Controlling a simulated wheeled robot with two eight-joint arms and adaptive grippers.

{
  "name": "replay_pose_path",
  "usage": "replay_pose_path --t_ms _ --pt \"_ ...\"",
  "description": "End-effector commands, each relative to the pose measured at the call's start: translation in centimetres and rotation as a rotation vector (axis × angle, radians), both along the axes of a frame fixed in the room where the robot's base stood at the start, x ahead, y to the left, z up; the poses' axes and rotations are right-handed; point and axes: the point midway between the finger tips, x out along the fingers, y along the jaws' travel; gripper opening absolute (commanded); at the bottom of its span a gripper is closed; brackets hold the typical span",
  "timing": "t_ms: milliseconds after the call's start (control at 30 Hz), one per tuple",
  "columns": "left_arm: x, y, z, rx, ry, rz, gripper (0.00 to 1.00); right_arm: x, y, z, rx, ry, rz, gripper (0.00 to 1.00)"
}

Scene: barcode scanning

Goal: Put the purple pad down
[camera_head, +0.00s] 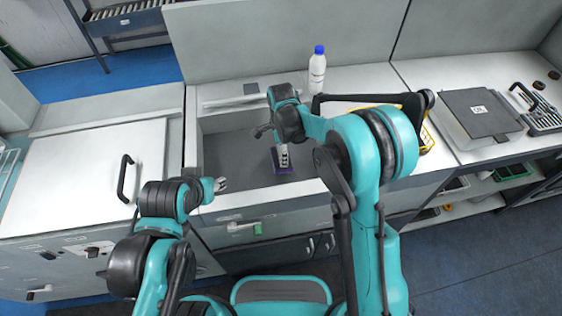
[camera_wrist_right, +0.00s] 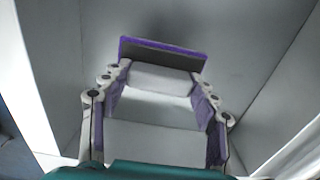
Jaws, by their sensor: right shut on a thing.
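The purple pad (camera_head: 283,170) is a flat purple piece at the lower end of my right gripper (camera_head: 281,156), over the grey sink basin in the head view. In the right wrist view the pad (camera_wrist_right: 163,46) shows a bright purple edge and a dark grey face, just beyond the fingertips. The fingers of my right gripper (camera_wrist_right: 160,85) are shut on the pad. I cannot tell whether the pad touches the basin floor. My left gripper (camera_head: 220,184) is at the basin's front left edge, with nothing visible in it; its opening is too small to judge.
The grey basin (camera_head: 225,160) has walls on its sides. A white bottle with a blue cap (camera_head: 317,70) stands behind on the counter. A yellow wire basket (camera_head: 429,138) is partly hidden by my right arm. A grey box (camera_head: 470,125) stands at right.

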Motion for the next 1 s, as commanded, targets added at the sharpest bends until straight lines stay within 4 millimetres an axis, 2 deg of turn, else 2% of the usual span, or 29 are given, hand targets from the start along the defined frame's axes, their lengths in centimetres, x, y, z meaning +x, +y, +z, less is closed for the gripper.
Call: replay_pose_path --t_ms 300,533,733,767,800,1000 --pt "0.0 0.0 -1.8 0.0 0.0 0.0 0.4 0.0 0.0 -4.0 0.0 0.0 0.0 0.28" --pt "0.0 0.0 -1.7 0.0 0.0 0.0 0.4 0.0 0.0 -3.9 0.0 0.0 0.0 0.28" --pt "0.1 0.0 -2.2 0.0 0.0 0.0 0.4 0.0 0.0 -4.6 0.0 0.0 0.0 0.28" --pt "0.0 0.0 -2.1 0.0 0.0 0.0 0.4 0.0 0.0 -4.4 0.0 0.0 0.0 0.67" --pt "0.0 0.0 -2.1 0.0 0.0 0.0 0.4 0.0 0.0 -4.4 0.0 0.0 0.0 0.78" --pt "0.1 0.0 -2.0 0.0 0.0 0.0 0.4 0.0 0.0 -4.4 0.0 0.0 0.0 0.8"
